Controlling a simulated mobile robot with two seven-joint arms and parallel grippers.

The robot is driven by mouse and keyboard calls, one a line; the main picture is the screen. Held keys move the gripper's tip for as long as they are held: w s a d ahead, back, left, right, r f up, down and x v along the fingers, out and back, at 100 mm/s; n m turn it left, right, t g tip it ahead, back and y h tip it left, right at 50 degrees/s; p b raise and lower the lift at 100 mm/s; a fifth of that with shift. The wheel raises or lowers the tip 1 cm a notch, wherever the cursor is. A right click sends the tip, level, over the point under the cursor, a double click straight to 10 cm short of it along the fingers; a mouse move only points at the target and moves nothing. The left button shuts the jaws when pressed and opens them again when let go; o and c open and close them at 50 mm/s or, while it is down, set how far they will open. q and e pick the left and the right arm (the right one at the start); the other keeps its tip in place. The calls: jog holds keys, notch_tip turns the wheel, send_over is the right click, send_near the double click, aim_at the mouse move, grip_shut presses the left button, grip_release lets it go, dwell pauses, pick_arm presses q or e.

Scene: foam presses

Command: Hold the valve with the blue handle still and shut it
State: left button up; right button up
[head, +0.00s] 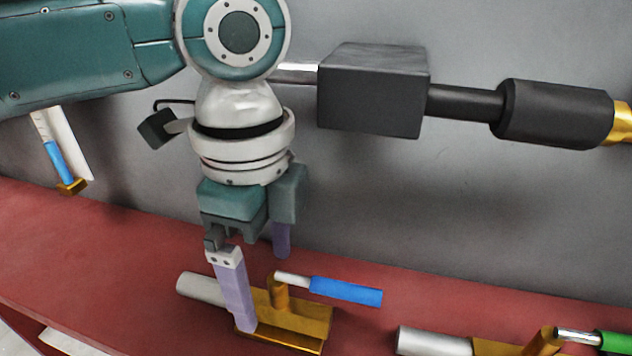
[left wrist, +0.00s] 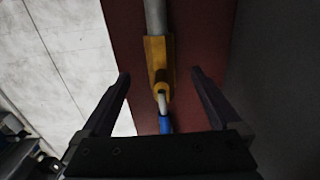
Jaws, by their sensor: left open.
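The valve has a brass body (head: 300,318) and a grey pipe (head: 200,289) on the red shelf. Its blue handle (head: 345,291) points right from a brass stem, roughly in line with the pipe. In the left wrist view the brass body (left wrist: 159,55) lies between my spread fingers, with the blue handle (left wrist: 165,125) toward the palm, partly hidden by it. My left gripper (head: 265,290) is open and points down over the valve, one finger on each side. The near finger hides part of the body; contact cannot be told. My right gripper is not in view.
A valve with a green handle (head: 614,341) lies at the right on the red shelf (head: 110,240). Another blue lever (head: 57,163) with a brass end is at the far left. A dark block (head: 372,92) and black cylinder (head: 555,114) are before the grey wall (head: 480,210).

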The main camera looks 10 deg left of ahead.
aim_at(270, 297)
pick_arm(q)
notch_tip(270, 297, down, 6)
jog(key=shift+r+b, duration=0.15)
jog(key=shift+b, duration=0.5)
jog(key=shift+d, duration=0.1)
grip_shut()
dwell(0.3)
dwell(0.8)
dwell(1.0)
